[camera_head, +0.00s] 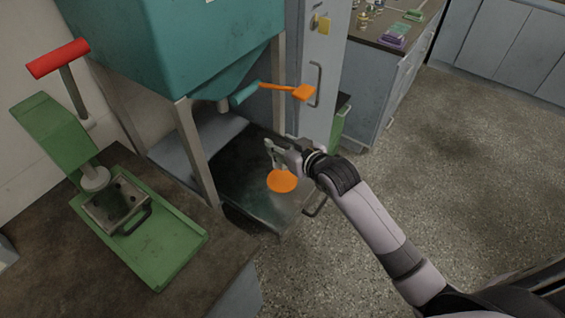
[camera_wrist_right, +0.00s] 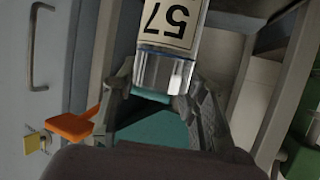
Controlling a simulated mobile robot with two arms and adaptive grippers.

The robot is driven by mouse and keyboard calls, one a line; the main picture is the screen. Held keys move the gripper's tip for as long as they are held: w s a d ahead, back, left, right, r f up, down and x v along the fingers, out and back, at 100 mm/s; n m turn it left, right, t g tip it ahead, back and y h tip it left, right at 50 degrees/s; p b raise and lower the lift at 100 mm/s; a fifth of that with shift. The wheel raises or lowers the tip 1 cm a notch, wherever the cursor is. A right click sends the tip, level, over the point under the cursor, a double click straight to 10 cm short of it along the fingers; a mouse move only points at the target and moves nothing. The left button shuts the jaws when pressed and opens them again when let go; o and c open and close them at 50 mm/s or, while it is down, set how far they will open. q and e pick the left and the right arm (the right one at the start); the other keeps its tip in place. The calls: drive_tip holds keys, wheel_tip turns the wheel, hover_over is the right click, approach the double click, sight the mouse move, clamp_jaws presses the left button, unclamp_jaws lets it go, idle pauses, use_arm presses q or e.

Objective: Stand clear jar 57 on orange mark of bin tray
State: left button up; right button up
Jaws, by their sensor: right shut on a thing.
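The clear jar 57 (camera_wrist_right: 168,68) is between the two fingers of my right gripper (camera_wrist_right: 165,92) in the wrist view. Its pale label reads 57 upside down there, and its other end is cut off by the frame top. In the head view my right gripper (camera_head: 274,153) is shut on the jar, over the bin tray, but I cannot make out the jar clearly. The orange mark (camera_head: 282,182) is a round disc on the dark bin tray (camera_head: 238,175), just below the gripper in the picture. My left gripper is not in view.
A teal hopper (camera_head: 180,50) on grey legs stands over the tray, with an orange-handled lever (camera_head: 303,92) at its outlet. A green press (camera_head: 165,245) with a red handle is on the left bench. Open floor (camera_head: 460,190) lies to the right.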

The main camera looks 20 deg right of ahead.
drive_tip(key=shift+f, duration=3.5)
drive_tip(key=shift+f, duration=0.1)
drive_tip(key=o, duration=1.2)
drive_tip(key=shift+f, duration=0.1)
drive_tip(key=shift+s+r, duration=0.1)
drive_tip(key=shift+r, duration=0.1)
drive_tip(key=v, duration=1.1)
drive_tip(key=shift+s, duration=0.4)
drive_tip(key=shift+d, duration=0.1)
